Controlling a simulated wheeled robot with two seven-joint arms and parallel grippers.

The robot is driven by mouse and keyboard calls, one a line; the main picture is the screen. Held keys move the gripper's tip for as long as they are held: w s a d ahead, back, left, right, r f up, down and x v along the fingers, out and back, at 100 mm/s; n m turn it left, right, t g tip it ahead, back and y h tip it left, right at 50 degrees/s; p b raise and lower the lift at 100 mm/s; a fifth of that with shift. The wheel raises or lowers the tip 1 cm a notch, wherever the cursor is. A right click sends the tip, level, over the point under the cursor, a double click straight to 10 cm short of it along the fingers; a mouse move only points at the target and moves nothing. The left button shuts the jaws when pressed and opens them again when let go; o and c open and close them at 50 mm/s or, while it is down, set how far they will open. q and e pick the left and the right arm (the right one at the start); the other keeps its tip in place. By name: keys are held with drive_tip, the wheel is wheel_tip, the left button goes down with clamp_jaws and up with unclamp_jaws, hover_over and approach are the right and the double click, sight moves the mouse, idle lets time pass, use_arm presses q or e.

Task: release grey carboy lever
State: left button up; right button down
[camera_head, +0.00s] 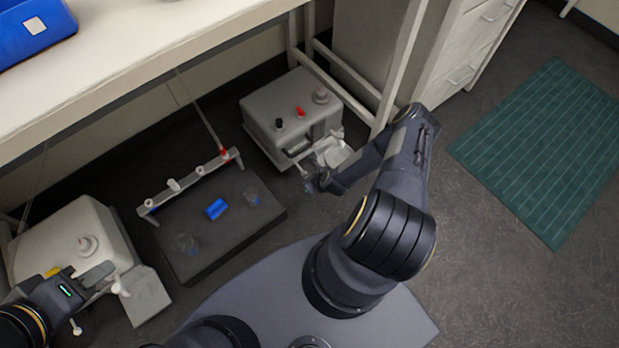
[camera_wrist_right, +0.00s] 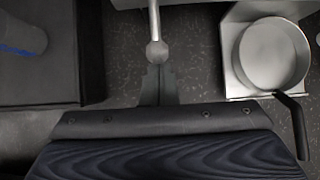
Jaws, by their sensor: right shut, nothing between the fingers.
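The grey carboy (camera_head: 293,118) stands on the floor under the bench, with black, red and pale caps on top. In the right wrist view a pale lever (camera_wrist_right: 154,22) with a rounded knob runs down from the top edge. My right gripper (camera_wrist_right: 158,70) is shut and empty, its fingertips right at the knob; whether they touch it I cannot tell. In the head view my right arm reaches to the carboy's front and hides part of it. My left gripper (camera_head: 98,283) is at the cream carboy (camera_head: 68,238) at lower left; its jaw opening is unclear.
A dark shaker platform (camera_head: 225,240) with a blue block (camera_head: 215,209) and clear vessels lies between the carboys. Bench legs (camera_head: 398,65) stand close behind my right arm.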

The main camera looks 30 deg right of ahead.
sight(305, 173)
drive_tip(key=shift+w+r+g+p, duration=0.2)
drive_tip(key=shift+r+g+p, duration=0.25)
drive_tip(key=shift+r+p, duration=0.3)
drive_tip(key=shift+w+r+g+p, duration=0.15)
drive_tip(key=shift+r+g+p, duration=0.3)
drive_tip(key=shift+r, duration=0.35)
drive_tip(key=shift+w+r+g+p, duration=0.2)
drive_tip(key=shift+r+g+p, duration=0.2)
drive_tip(key=shift+r+p, duration=0.35)
drive_tip(key=shift+f, duration=0.1)
drive_tip(key=shift+s, duration=0.1)
drive_tip(key=shift+s+r+p, duration=0.1)
drive_tip(key=shift+r+p, duration=0.4)
drive_tip(key=shift+r, duration=0.3)
